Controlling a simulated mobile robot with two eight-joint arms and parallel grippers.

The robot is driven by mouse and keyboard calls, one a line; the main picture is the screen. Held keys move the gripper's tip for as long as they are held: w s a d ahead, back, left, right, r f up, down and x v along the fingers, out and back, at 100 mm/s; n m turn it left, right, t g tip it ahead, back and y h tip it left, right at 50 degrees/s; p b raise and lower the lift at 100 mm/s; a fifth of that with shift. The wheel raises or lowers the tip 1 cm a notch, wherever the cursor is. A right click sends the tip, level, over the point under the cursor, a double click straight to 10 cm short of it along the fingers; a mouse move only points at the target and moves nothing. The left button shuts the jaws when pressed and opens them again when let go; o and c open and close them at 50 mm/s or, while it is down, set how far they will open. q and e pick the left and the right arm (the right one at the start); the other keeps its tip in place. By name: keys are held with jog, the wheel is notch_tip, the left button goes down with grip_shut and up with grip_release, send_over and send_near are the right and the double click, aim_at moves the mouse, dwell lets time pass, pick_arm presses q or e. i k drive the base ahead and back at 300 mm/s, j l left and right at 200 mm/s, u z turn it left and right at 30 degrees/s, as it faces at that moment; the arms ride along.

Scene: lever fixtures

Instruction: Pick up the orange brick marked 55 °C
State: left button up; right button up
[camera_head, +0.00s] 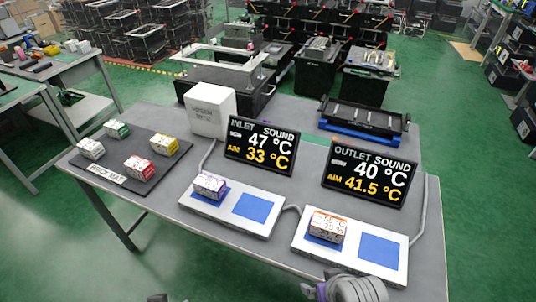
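The orange-banded brick (327,226) sits on the left part of the right-hand white plate (302,246), over a blue square. Its small print seems to read 55 °C, but I cannot read it surely. Part of my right arm, grey with a purple piece, shows at the bottom edge, below and in front of this plate, apart from the brick. Its fingertips cannot be made out. My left gripper is not in view; only a small dark sliver shows at the bottom edge.
A purple-banded brick (210,186) sits on the left-hand white plate (222,217). Red (139,168), yellow (164,144), green (116,129) and white (91,149) bricks stand on the dark brick mat (126,147). The inlet display (261,146) and outlet display (369,177) stand behind the plates.

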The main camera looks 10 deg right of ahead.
aim_at(327, 227)
jog(key=z, duration=1.25)
